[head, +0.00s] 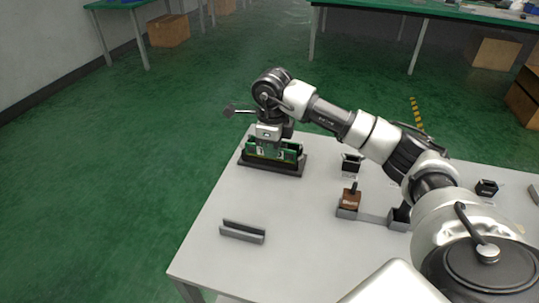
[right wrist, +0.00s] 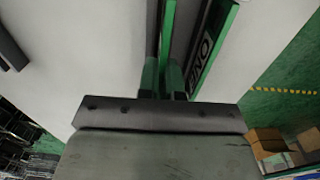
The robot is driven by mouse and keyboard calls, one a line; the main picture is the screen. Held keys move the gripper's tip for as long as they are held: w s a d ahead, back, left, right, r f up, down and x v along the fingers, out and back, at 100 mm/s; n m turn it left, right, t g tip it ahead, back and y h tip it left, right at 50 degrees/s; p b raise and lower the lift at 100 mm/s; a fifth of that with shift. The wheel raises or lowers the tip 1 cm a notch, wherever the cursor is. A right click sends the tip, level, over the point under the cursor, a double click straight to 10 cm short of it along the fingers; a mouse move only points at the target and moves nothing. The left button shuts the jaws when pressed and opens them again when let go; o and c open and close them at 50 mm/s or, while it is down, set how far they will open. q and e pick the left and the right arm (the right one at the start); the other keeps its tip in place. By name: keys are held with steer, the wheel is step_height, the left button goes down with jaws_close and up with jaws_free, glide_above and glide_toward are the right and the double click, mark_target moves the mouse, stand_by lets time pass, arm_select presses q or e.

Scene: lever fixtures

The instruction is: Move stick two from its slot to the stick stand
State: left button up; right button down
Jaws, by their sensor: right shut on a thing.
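My right gripper (head: 269,147) points down over a dark base (head: 270,167) that holds upright green sticks (head: 290,152) at the far left of the table. In the right wrist view, its two fingers (right wrist: 164,80) are shut on the thin edge of a green stick (right wrist: 167,30). A second green stick with a dark lettered label (right wrist: 204,45) stands just to the right of it. I cannot tell whether the held stick is seated or lifted. A grey grooved bar (head: 242,232), which may be the stick stand, lies empty nearer the front edge. My left gripper is out of view.
A brown lever fixture (head: 349,200) and small black fixtures (head: 351,164) (head: 486,188) stand to the right, partly under my right arm. The grey table (head: 270,265) is clear between the dark base and the grooved bar. Its left edge is close to both.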

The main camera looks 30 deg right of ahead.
stand_by(0.4)
steer(key=shift+r, duration=0.15)
steer(key=shift+r+p, duration=1.6)
steer(key=shift+r, duration=0.4)
steer(key=shift+r+p, duration=0.8)
steer(key=shift+r, duration=0.25)
steer(key=shift+f, duration=0.1)
